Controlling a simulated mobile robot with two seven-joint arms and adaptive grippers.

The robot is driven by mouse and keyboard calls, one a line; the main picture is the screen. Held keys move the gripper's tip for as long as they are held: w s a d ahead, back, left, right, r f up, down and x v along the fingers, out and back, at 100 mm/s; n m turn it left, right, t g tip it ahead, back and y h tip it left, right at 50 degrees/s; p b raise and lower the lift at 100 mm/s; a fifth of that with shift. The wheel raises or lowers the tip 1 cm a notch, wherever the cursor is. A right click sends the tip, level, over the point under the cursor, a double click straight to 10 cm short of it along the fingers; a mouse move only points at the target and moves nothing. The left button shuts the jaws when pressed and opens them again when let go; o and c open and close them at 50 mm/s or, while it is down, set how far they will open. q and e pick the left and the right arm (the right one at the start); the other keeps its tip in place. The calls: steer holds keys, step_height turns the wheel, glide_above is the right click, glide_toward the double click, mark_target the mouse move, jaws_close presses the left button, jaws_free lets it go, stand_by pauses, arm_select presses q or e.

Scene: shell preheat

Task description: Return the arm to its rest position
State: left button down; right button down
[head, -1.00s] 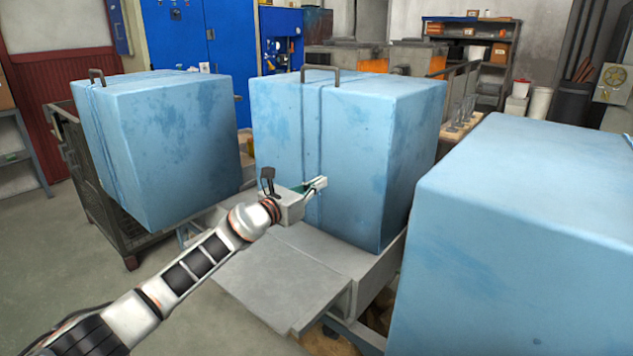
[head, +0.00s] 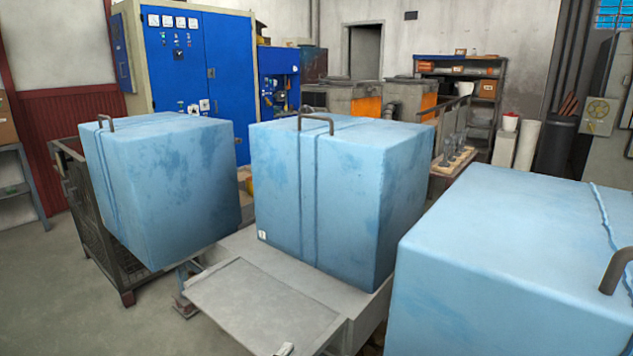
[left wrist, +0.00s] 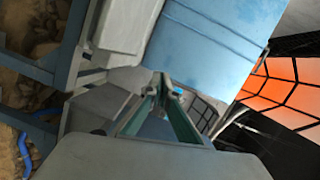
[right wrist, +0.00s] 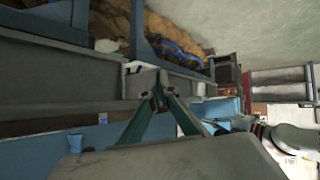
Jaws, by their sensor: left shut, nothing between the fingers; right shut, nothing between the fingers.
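My left gripper (head: 285,349) barely shows at the bottom edge of the head view, in front of the grey metal table; its arm is out of that view. In the left wrist view its green-sided fingers (left wrist: 165,88) meet at the tips, shut and empty, with a blue block (left wrist: 215,45) beyond them. My right gripper is not in the head view. In the right wrist view its fingers (right wrist: 157,92) come together at the tips, shut with nothing between them, in front of a grey beam.
Large blue blocks stand at left (head: 165,190), centre (head: 340,190) and right (head: 510,260). The grey table (head: 265,305) has a bare flat plate in front of the centre block. A dark metal crate (head: 95,225) is at left. Grey floor is open at far left.

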arm_select(q)
steer(key=s+a+f+n+g+y+p, duration=0.1)
steer(key=s+a+f+n, duration=0.2)
steer(key=s, duration=0.7)
steer(key=s+a+f+n+g+y+p, duration=0.1)
steer(key=s+a+f+n+g, duration=0.1)
steer(key=s+a+f+n, duration=0.2)
steer(key=s+a+f+n+g+y+p, duration=0.1)
steer(key=s+a+f+n, duration=0.3)
steer(key=s+n, duration=0.5)
steer(key=s+a+g+y, duration=0.1)
steer(key=s, duration=0.7)
steer(key=shift+s+a+p, duration=0.2)
steer(key=shift+a+p, duration=0.1)
